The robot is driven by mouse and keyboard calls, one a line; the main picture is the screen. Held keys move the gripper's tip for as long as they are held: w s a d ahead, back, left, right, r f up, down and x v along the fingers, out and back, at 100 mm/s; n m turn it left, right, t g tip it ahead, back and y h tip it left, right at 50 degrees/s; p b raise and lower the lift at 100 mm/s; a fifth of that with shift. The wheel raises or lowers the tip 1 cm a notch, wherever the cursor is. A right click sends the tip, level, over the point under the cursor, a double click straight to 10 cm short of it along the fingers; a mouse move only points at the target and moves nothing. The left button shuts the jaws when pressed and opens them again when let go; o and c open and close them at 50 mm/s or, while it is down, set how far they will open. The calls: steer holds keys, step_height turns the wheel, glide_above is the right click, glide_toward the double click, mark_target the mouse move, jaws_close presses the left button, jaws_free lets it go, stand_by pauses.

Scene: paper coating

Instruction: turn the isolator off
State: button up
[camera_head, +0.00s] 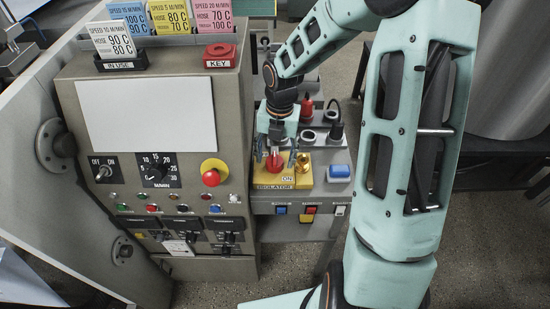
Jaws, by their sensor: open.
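The isolator (272,177) is a yellow box marked "ISOLATOR" on the lower panel right of the main console. A red knob (273,161) sits on it, beside a label reading "ON" (287,180). My gripper (274,157) points down over the isolator. Its fingers are open, one on each side of the red knob. Whether the fingers touch the knob I cannot tell. My gripper and wrist cover part of the knob and the back of the box.
The console (160,110) at left carries an OFF/ON switch (105,168), a dial (154,170), a red emergency button (211,178) and a red KEY holder (219,56). A brass part (303,165) and a blue block (339,171) sit right of the knob. A red-capped item (307,106) stands behind.

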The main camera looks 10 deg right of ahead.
mark_target(278, 162)
step_height(278, 162, up, 11)
steer(key=shift+s+d, duration=0.15)
steer(key=shift+d, duration=0.15)
stand_by(0.4)
